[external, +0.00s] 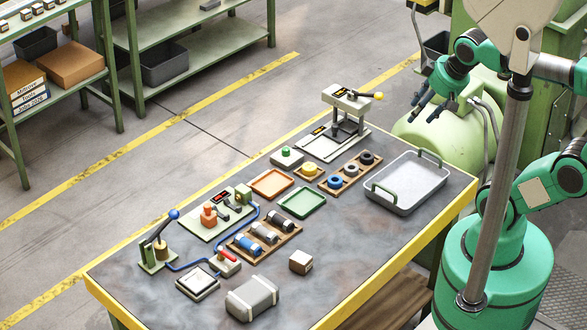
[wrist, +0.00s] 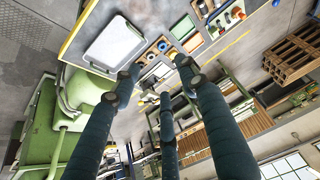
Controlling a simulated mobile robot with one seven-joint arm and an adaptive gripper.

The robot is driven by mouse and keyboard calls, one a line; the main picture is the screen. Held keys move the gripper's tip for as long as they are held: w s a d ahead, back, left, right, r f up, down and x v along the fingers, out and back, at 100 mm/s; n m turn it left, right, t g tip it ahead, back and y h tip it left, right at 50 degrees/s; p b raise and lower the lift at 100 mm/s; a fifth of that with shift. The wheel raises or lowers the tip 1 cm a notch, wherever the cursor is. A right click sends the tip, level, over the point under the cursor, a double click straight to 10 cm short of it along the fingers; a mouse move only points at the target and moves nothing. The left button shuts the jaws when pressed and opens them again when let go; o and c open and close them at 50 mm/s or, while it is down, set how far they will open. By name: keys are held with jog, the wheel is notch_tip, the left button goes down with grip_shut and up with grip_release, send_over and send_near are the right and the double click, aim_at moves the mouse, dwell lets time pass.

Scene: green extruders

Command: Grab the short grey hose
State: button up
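A wooden rack (external: 285,238) on the table holds short cylinders lying side by side: a blue one (external: 247,244), a grey one (external: 264,233) that looks like the short grey hose, and a darker one (external: 280,225). The cylinders are small, so I cannot be sure which is the hose. My gripper (external: 424,106) is raised beyond the table's far right side, well away from the rack. In the wrist view its dark fingers (wrist: 152,90) are spread apart with nothing between them. Small cylinders show at that view's upper right.
A grey metal tray (external: 410,182) with green handles lies at the table's right. A press (external: 340,125), a rack of rings (external: 352,172), a green tray (external: 302,203) and an orange tray (external: 271,183) are nearby. A grey box (external: 252,298) and a small block (external: 300,262) stand in front.

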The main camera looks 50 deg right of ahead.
jog(key=shift+o, duration=1.4)
jog(key=w+a+f+g, duration=0.1)
jog(key=w+a+f, duration=0.1)
jog(key=w+a, duration=0.35)
jog(key=w+a+f+g, duration=0.1)
jog(key=w+a+f, duration=0.1)
jog(key=w, duration=0.7)
jog(key=w+a+f+g, duration=0.15)
jog(key=w+a, duration=0.25)
jog(key=w, duration=0.4)
jog(key=w+a+f+g, duration=0.1)
jog(key=w+a+f, duration=0.4)
jog(key=f, duration=0.6)
jog(key=w+a+f+g, duration=0.1)
jog(key=w+a+f, duration=0.5)
jog(key=a+f, duration=0.4)
notch_tip(320, 180, down, 2)
jog(key=shift+a+f, duration=0.15)
jog(key=shift+a, duration=0.1)
